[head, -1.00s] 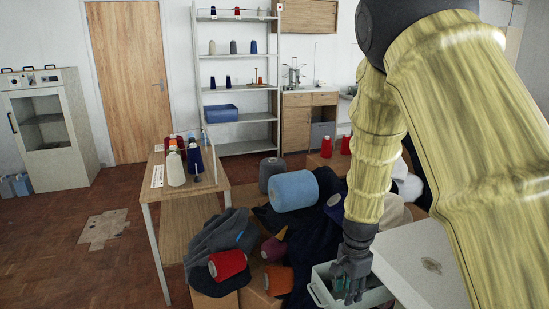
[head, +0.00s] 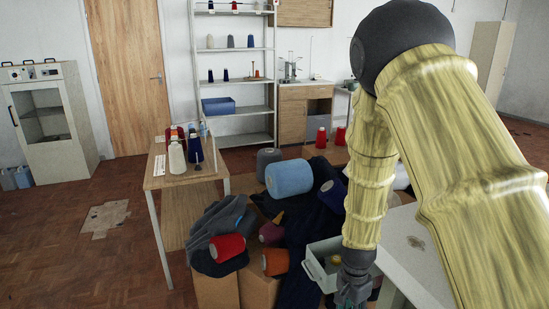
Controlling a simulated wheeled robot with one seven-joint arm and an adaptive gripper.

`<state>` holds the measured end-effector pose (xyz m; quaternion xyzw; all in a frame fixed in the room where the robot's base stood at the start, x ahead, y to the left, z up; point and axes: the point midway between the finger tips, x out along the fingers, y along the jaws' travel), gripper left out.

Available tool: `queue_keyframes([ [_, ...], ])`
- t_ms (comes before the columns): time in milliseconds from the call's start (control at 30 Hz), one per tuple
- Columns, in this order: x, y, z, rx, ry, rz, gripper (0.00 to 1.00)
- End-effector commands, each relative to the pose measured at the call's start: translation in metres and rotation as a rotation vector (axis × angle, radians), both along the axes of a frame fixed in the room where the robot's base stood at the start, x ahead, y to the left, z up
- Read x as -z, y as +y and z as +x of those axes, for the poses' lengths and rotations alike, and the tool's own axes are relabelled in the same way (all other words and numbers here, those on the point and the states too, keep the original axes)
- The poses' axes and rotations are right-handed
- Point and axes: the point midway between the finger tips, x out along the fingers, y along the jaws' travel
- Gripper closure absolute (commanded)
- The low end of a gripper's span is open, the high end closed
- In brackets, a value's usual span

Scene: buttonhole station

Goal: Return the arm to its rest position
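My arm, in a yellow sleeve, comes in from the right in the head view and bends down at a dark joint. My gripper (head: 352,296) hangs pointing down at the bottom edge, in front of the pale grey bin (head: 312,268). Its fingers are dark with a teal patch near the tips. The picture's lower edge cuts off the ends, so I cannot tell whether they are open or hold anything. The gripper and forearm hide part of the bin.
A white table (head: 405,235) stands right of the bin. Yarn cones and dark cloth, with a big blue cone (head: 289,178), lie heaped left of it. A wooden table (head: 185,182) with cones stands further left. Open floor (head: 70,255) lies at far left.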

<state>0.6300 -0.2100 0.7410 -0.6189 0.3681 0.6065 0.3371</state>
Motion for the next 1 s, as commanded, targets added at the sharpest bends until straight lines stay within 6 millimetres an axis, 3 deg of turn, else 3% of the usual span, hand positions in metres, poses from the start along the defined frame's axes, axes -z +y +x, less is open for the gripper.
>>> queue_keyframes([
  [267,0.068,-0.018,-0.063,-0.210,0.031,-0.028,0.65],
  [400,0.106,-0.026,-0.112,-0.370,0.042,-0.034,0.65],
  [600,0.145,-0.030,-0.185,-0.597,0.052,-0.023,0.65],
  [800,0.167,-0.026,-0.259,-0.810,0.045,0.010,0.65],
  [1000,0.173,-0.019,-0.309,-0.955,0.024,0.040,0.65],
])
